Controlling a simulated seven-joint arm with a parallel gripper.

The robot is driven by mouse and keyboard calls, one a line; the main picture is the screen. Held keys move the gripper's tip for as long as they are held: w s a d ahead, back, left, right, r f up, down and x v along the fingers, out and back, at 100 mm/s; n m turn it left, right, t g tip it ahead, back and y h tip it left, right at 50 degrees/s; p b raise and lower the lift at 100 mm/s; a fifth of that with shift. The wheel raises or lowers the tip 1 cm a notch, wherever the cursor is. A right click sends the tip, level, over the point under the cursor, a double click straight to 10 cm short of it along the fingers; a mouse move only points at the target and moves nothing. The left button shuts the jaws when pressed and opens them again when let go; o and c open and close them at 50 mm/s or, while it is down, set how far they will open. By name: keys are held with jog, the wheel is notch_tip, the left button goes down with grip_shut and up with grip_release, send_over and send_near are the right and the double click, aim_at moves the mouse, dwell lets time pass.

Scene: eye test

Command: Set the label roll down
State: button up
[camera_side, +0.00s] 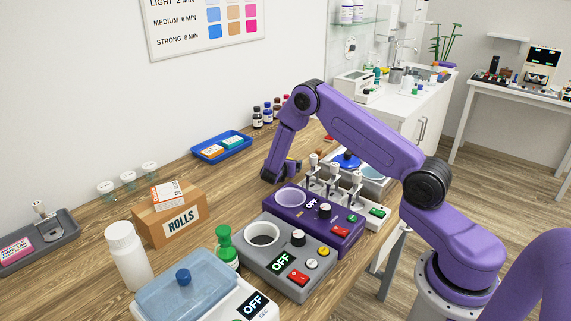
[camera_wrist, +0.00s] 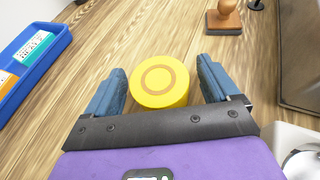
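The label roll is a yellow disc with an orange-brown ring on its top face. In the wrist view the roll (camera_wrist: 160,82) lies between the two blue fingers of my gripper (camera_wrist: 162,84). A narrow gap shows between the roll and each finger, so my gripper looks open around it and not clamped on it. The roll appears to be at the wooden table top (camera_wrist: 110,38), but its underside is hidden. In the side view my gripper (camera_side: 291,168) is low over the table behind the purple device, and its fingers and the roll are mostly hidden.
A blue tray (camera_wrist: 50,57) with boxes is left in the wrist view; a wooden-handled stamp (camera_wrist: 225,17) stands beyond the roll. In the side view a purple device (camera_side: 278,212), a grey device (camera_side: 270,264) and a ROLLS carton (camera_side: 160,233) stand nearer. Bare wood lies around the roll.

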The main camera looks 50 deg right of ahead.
jog(key=shift+r, duration=0.2)
jog(key=v, duration=0.3)
jog(key=shift+r, duration=0.45)
notch_tip(320, 180, up, 6)
jog(key=shift+f, duration=0.1)
jog(key=s+a+r+m+g+y, duration=0.1)
jog(key=s+a+r+m+y, duration=0.2)
jog(key=s+a, duration=0.45)
jog(key=s+a+r+m+g+y, duration=0.1)
jog(key=s+a+r+m+y, duration=0.2)
jog(key=s+a, duration=0.5)
jog(key=s+a+r+m+g+y, duration=0.1)
jog(key=s+a+m+g+y, duration=0.1)
jog(key=s, duration=1.1)
jog(key=s+a+r+m+g+y, duration=0.1)
jog(key=s+a+y, duration=0.3)
jog(key=s, duration=0.9)
jog(key=shift+a+m+g+y, duration=0.3)
jog(key=shift+a+m+g, duration=0.2)
jog(key=shift+a+m, duration=0.3)
